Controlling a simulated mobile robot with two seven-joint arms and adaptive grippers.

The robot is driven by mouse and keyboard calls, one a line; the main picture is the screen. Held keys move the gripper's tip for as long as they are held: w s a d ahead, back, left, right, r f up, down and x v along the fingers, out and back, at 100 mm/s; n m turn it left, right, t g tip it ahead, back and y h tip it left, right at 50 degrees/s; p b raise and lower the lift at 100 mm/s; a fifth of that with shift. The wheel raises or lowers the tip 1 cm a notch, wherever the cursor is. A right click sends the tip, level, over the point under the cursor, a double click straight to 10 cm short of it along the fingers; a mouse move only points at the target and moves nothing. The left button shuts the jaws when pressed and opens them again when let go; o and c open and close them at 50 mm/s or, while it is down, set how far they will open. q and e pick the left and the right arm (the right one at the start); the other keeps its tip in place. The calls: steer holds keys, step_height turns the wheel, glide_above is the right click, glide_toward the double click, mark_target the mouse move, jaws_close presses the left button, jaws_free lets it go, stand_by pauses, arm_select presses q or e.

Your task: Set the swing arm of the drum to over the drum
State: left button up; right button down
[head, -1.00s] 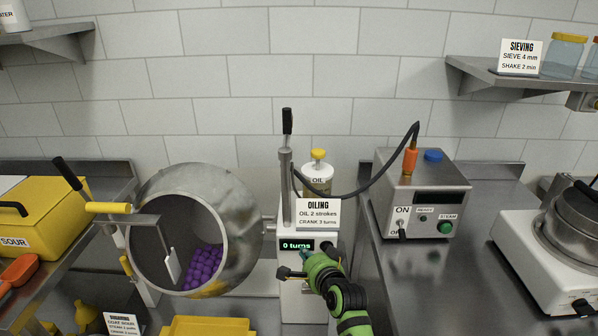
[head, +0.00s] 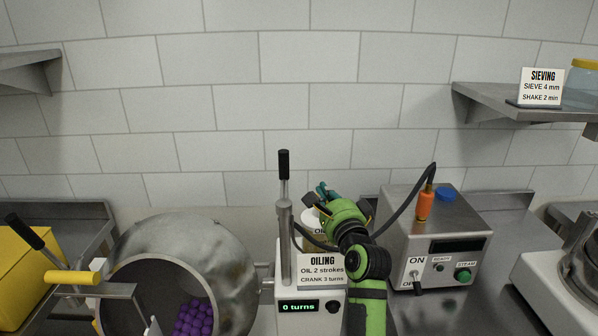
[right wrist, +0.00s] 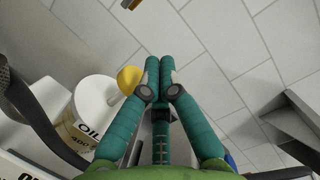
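The steel drum (head: 185,255) stands at lower left, its mouth facing me with purple pieces (head: 194,318) inside. A grey bar (head: 118,290) with a yellow grip (head: 70,278), apparently the swing arm, reaches across the front of the mouth; its lower end is cut off. My right gripper (head: 322,192) is up by the oil bottle (head: 311,220), right of the drum and far from the bar. In the right wrist view the gripper (right wrist: 159,66) has its fingertips together with nothing seen between them. The bottle's yellow cap (right wrist: 128,79) is close beside one finger. My left gripper is out of view.
The oiling post has an upright black-handled lever (head: 284,165) and a display (head: 299,307) reading "0 turns". A dark hose (head: 405,208) runs behind my right arm to the steam box (head: 436,235). A shelf (head: 520,110) juts out at upper right.

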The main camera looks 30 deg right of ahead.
mark_target(284, 171)
steer(key=p+x, duration=0.1)
steer(key=x, duration=0.6)
steer(key=shift+w+p, duration=0.1)
steer(key=shift+p, duration=0.25)
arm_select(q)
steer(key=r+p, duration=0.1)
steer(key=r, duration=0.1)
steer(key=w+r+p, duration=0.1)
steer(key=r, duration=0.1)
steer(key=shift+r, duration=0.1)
arm_select(e)
steer(key=a, duration=0.1)
steer(key=w+a, duration=0.1)
steer(key=a, duration=0.1)
steer(key=shift+w+a+r, duration=0.2)
steer(key=shift+w+r, duration=0.05)
steer(key=shift+w, duration=0.15)
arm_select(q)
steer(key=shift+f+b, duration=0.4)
arm_select(e)
steer(key=shift+w+a+n+y, duration=0.35)
steer(key=shift+n+y, duration=0.05)
steer(key=shift+y, duration=0.3)
